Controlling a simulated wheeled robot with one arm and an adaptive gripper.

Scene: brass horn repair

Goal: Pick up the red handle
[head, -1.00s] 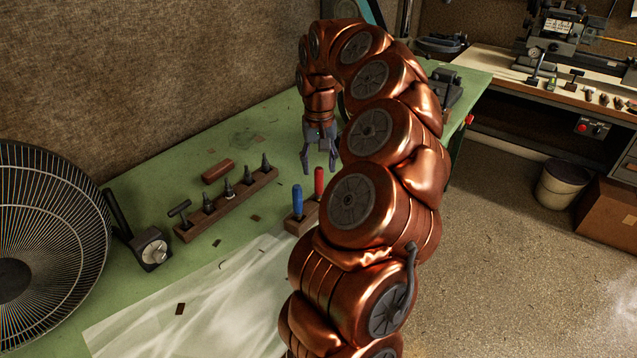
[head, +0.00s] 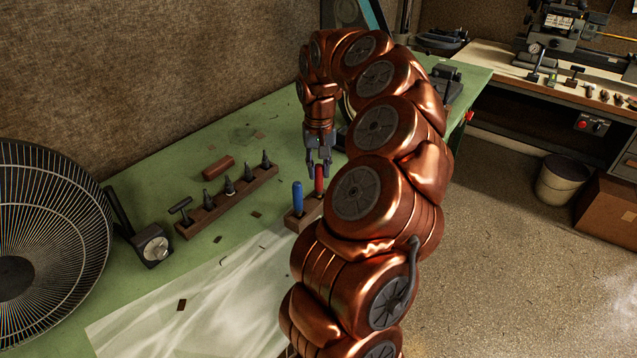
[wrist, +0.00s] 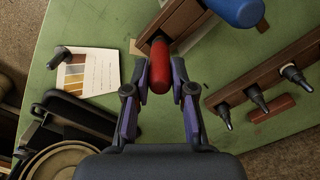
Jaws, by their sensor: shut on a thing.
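The red handle (head: 319,180) stands upright in a small wooden block (head: 293,222) on the green bench. My gripper (head: 319,170) is above the block, with its fingers around the top of the red handle. In the wrist view the red handle (wrist: 160,68) lies between the two fingertips of my gripper (wrist: 160,80), which are closed on its sides. The blue handle (head: 297,197) stands beside it in the same block and also shows in the wrist view (wrist: 236,10). Part of the block is hidden by my arm in the head view.
A wooden rack (head: 227,202) with several dark tools stands left of the block. A reddish-brown bar (head: 218,167) lies behind it. A fan (head: 45,250) and a dial gauge (head: 152,248) are at the left. A pale sheet (head: 200,300) covers the bench front.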

